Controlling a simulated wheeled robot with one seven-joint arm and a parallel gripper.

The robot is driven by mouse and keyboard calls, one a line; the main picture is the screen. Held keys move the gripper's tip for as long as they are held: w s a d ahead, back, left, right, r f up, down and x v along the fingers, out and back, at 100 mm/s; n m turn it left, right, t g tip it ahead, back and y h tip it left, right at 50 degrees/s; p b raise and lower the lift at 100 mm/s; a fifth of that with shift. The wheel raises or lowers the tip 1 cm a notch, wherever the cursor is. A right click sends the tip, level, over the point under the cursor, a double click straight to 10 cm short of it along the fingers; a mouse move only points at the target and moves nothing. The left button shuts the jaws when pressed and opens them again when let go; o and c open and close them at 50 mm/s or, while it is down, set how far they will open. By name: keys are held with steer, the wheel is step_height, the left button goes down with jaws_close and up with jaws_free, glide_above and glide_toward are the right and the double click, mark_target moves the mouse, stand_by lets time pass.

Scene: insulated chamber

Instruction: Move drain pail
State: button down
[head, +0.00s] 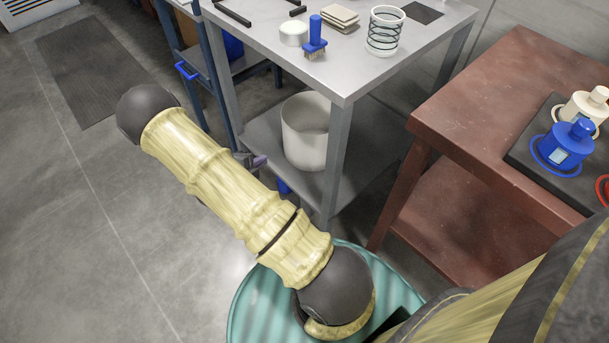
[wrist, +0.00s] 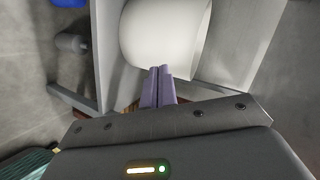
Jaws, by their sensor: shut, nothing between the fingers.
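A cream-white cylindrical pail (head: 306,138), open at the top, stands on the lower shelf of a grey metal table. Its pale side also fills the upper middle of the wrist view (wrist: 165,35). My gripper's purple fingers are together and empty in the wrist view (wrist: 161,70), with the tips at the pail's near edge. I cannot tell whether they touch it. In the head view, a small part of my gripper (head: 259,161) shows left of the pail, mostly hidden behind my arm. No handle shows on the pail.
The grey table's top (head: 340,75) holds a blue brush (head: 315,38), a white wire-wrapped cylinder (head: 385,31) and small items. Its front leg (head: 335,155) stands beside the pail. A red-brown table (head: 500,110) is at right. Floor at left is open, with a dark mat (head: 105,65).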

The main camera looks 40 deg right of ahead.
steer(key=s+d+f+m+g+h+b, duration=0.2)
steer(key=s+f+m+h+b, duration=0.3)
steer(key=f, duration=0.5)
steer(key=shift+s+d+f+m+g+h+b, duration=0.15)
steer(key=shift+s+d+m+g+h+b, duration=0.2)
steer(key=shift+s+b, duration=0.55)
steer(key=shift+w, duration=0.1)
steer(key=b, duration=0.3)
glide_toward(312, 157)
steer(key=s+d, duration=0.2)
steer(key=d, duration=0.1)
steer(key=shift+s+d, duration=0.35)
steer(key=shift+s, duration=0.05)
steer(key=w+d+b, duration=0.2)
steer(key=shift+w+d, duration=0.1)
steer(key=shift+w, duration=0.25)
steer(key=shift+w+d, duration=0.2)
steer(key=shift+w, duration=0.05)
